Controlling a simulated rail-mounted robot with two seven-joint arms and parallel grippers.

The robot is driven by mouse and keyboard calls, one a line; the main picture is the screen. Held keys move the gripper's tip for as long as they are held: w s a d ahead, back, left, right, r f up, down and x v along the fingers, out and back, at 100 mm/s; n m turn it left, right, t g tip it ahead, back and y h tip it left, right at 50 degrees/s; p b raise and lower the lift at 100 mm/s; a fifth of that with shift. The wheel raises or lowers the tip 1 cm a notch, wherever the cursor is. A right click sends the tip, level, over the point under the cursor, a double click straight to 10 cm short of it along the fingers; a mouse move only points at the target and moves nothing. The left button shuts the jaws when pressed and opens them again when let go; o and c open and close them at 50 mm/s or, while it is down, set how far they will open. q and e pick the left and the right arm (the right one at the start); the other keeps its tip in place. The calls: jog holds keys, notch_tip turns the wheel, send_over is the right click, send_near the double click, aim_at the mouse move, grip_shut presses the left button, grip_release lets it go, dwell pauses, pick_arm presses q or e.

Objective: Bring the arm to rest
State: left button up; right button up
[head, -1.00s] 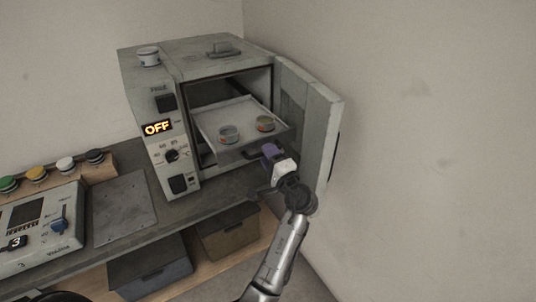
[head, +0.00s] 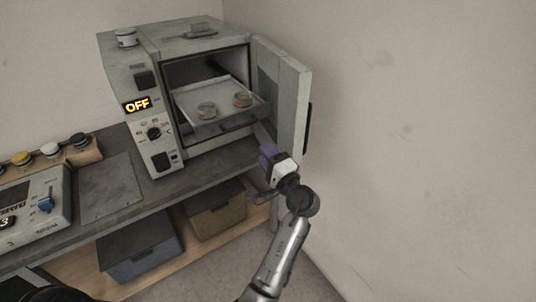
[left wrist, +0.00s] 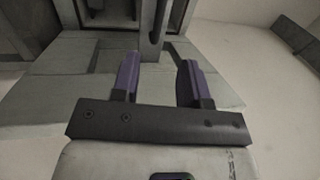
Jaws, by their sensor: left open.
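My left gripper (head: 268,154), with purple fingers, is in front of the oven, below and right of the tray handle and apart from it. In the left wrist view its two fingers (left wrist: 158,78) stand apart with nothing held between them. The oven (head: 165,97) has its display reading OFF and its door (head: 291,100) swung open on the right. My right gripper is not seen.
A grey bench (head: 150,205) holds the oven, a flat plate (head: 110,187), and a control box (head: 40,205) with coloured knobs behind it. Two lidded bins (head: 141,248) (head: 216,208) sit on the shelf below. A bare wall (head: 410,130) stands to the right.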

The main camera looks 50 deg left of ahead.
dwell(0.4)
pick_arm(q)
jog(key=s+d+f+n+t+h, duration=0.1)
jog(key=d+f+t+h, duration=0.15)
jog(key=d+h, duration=0.3)
jog(key=d+f+n+t+h+p, duration=0.1)
jog(key=d+f+t+h, duration=0.15)
jog(key=d+h, duration=0.3)
jog(key=s+d+f+n+t+h, duration=0.1)
jog(key=d+f+t+h, duration=0.1)
jog(key=d+t+h, duration=0.3)
jog(key=s+d+f+m+g+h+p, duration=0.1)
jog(key=s+d+f+g, duration=0.15)
jog(key=s+f, duration=0.5)
jog(key=s+d+f+m+g+h+p, duration=0.1)
jog(key=s+d+f+m+g+h, duration=0.2)
jog(key=s, duration=0.8)
jog(key=s+d+f+g+p, duration=0.1)
jog(key=s+f+g, duration=0.2)
jog(key=s+f, duration=0.5)
notch_tip(320, 180, up, 40)
jog(key=p, duration=3.7)
jog(key=shift+f, duration=0.25)
